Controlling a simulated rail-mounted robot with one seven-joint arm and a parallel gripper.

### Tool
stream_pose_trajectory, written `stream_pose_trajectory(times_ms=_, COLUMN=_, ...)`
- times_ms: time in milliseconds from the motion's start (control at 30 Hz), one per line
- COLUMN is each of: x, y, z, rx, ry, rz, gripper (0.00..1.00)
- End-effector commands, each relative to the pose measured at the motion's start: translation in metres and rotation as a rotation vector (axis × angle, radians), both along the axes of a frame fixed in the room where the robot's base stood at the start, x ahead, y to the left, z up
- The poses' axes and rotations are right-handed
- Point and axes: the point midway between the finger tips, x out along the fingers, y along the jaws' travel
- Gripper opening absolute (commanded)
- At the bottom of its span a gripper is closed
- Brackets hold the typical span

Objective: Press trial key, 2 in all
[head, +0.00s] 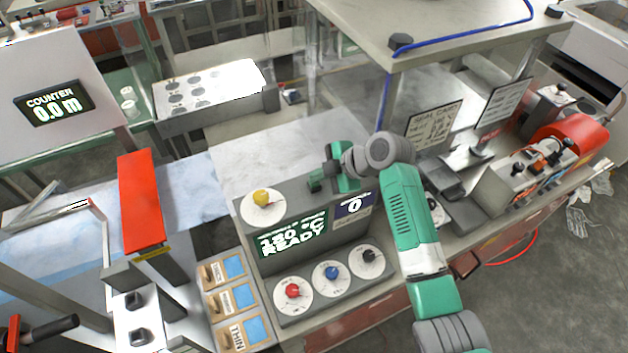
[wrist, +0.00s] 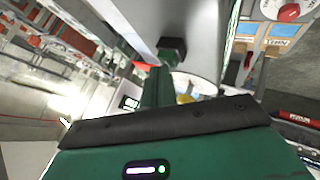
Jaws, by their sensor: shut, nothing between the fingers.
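A grey control box carries a red key (head: 292,290), a blue key (head: 331,273) and a black key (head: 368,256) on white discs along its front. A yellow key (head: 262,197) on a white disc sits on its upper left. The key labels are too small to read, so I cannot tell which is the trial key. The green display (head: 292,235) reads 180 °C READY, and the dark blue counter (head: 354,205) reads 0. My gripper (head: 316,181) is shut and empty, behind and right of the yellow key, apart from it.
Labelled sample cards (head: 230,300) lie left of the box. A red-topped post (head: 141,200) and a COUNTER sign (head: 54,103) reading 0.0 m stand at left. A raised shelf (head: 450,30) overhangs the back right. A red machine (head: 572,138) stands at right.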

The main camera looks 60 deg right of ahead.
Motion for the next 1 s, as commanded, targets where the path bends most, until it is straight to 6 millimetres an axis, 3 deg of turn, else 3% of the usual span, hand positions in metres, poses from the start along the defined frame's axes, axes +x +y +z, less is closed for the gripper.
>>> stream_pose_trajectory(times_ms=467, x=0.000, y=0.000, z=-0.003, rx=0.000, ry=0.001, rz=0.001, gripper=0.00)
stream_pose_trajectory(times_ms=1000, x=0.000, y=0.000, z=0.015, rx=0.000, ry=0.001, rz=0.001, gripper=0.00)
